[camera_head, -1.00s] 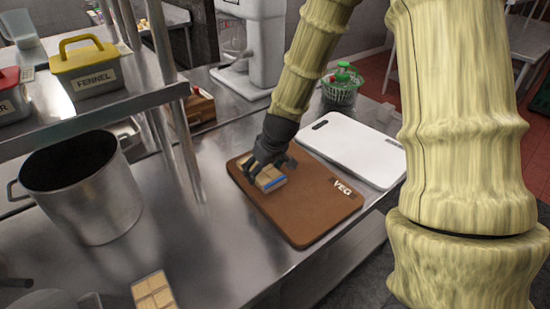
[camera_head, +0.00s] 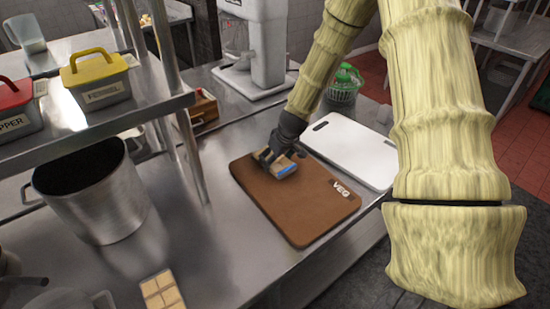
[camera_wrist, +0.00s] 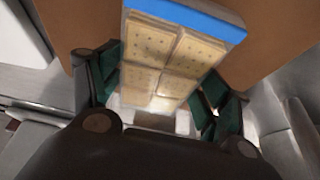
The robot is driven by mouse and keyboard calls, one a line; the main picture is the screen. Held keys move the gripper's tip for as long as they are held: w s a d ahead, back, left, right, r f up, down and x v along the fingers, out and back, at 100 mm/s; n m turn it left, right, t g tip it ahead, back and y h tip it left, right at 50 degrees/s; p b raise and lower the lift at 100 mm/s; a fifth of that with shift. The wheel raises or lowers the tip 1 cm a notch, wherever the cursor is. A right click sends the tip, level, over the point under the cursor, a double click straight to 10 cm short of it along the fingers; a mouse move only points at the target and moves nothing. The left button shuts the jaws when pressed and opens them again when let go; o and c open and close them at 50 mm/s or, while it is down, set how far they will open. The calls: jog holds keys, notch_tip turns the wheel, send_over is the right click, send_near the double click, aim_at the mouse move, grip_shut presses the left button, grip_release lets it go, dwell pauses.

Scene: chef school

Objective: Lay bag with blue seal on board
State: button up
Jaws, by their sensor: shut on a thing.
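The bag with the blue seal (camera_head: 284,168) is a clear pack of square crackers with a blue strip along one end. My gripper (camera_head: 268,156) is shut on it over the brown board marked VEG (camera_head: 297,220), near the board's far edge. In the wrist view the bag (camera_wrist: 165,62) sits between the green-padded fingers (camera_wrist: 160,88), blue strip at the far end, with the brown board (camera_wrist: 275,40) behind it. I cannot tell whether the bag touches the board.
A white board (camera_head: 350,150) lies to the right of the brown one. Another cracker pack (camera_head: 162,292) lies at the front of the steel counter. A large pot (camera_head: 95,190) stands left, under a shelf with lidded tubs (camera_head: 98,80). A green-lidded basket (camera_head: 346,84) stands behind.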

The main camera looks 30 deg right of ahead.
jog(key=shift+f, duration=0.45)
jog(key=shift+f, duration=0.1)
jog(key=o, duration=1.1)
jog(key=shift+c, duration=0.2)
jog(key=shift+r, duration=0.2)
jog(key=b+v, duration=0.2)
jog(key=v, duration=1)
jog(key=shift+f, duration=0.1)
